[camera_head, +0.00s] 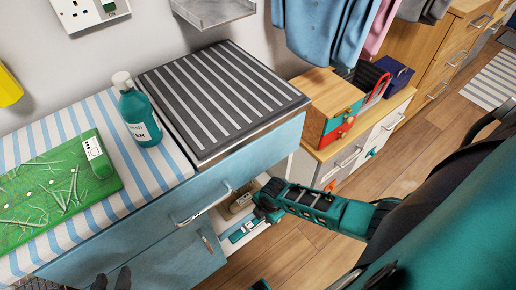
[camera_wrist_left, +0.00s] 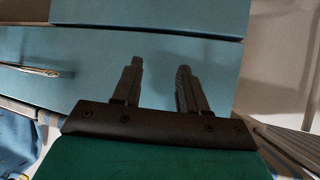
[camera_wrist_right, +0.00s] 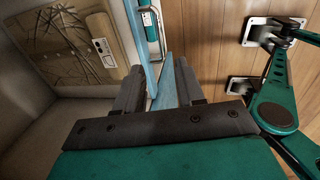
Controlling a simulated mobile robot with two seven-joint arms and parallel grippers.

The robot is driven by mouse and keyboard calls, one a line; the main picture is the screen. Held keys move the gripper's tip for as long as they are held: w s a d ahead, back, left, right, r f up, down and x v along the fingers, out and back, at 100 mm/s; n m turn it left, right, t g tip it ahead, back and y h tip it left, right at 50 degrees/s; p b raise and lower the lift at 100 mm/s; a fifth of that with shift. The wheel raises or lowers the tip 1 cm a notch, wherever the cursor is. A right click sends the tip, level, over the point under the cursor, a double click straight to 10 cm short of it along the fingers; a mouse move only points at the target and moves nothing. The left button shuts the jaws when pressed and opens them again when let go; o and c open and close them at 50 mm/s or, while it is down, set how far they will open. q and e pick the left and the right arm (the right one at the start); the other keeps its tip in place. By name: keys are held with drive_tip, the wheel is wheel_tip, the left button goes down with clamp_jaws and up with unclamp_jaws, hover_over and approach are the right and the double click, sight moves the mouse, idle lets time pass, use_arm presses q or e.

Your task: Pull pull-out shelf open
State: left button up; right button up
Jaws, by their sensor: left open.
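A long light-blue front (camera_head: 250,155) runs under the striped worktop, with a silver bar handle (camera_head: 200,205) on it. It looks like the pull-out shelf's front and sits close under the top. My left gripper (camera_head: 110,280) is open and empty at the bottom edge of the head view. In the left wrist view its fingers (camera_wrist_left: 158,88) face the blue front, with a handle (camera_wrist_left: 30,71) off to their left. My right gripper (camera_wrist_right: 162,85) has its fingers apart, with a thin blue panel (camera_wrist_right: 168,75) between them; contact is unclear. In the head view its tip is near the lower shelf.
A green bottle (camera_head: 139,115), a green patterned box (camera_head: 50,195) and a dark slatted mat (camera_head: 220,90) lie on the worktop. A low wooden cabinet (camera_head: 350,145) stands to the right. A beige box (camera_wrist_right: 70,45) sits low beside my right gripper. Wooden floor (camera_head: 300,255) is clear in front.

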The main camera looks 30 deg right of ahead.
sight(260, 223)
drive_tip(key=f+b, duration=0.2)
drive_tip(key=f, duration=0.1)
drive_tip(key=w+f+b, duration=0.1)
drive_tip(key=f+b, duration=0.1)
drive_tip(key=f, duration=0.1)
drive_tip(key=f+b, duration=0.2)
drive_tip(key=f, duration=0.1)
drive_tip(key=shift+w+a+f, duration=0.15)
drive_tip(key=shift+w+f, duration=0.2)
drive_tip(key=shift+f, duration=0.05)
drive_tip(key=shift+w+f+b, duration=0.2)
drive_tip(key=shift+f+b, duration=0.55)
drive_tip(key=shift+f, duration=0.1)
clamp_jaws()
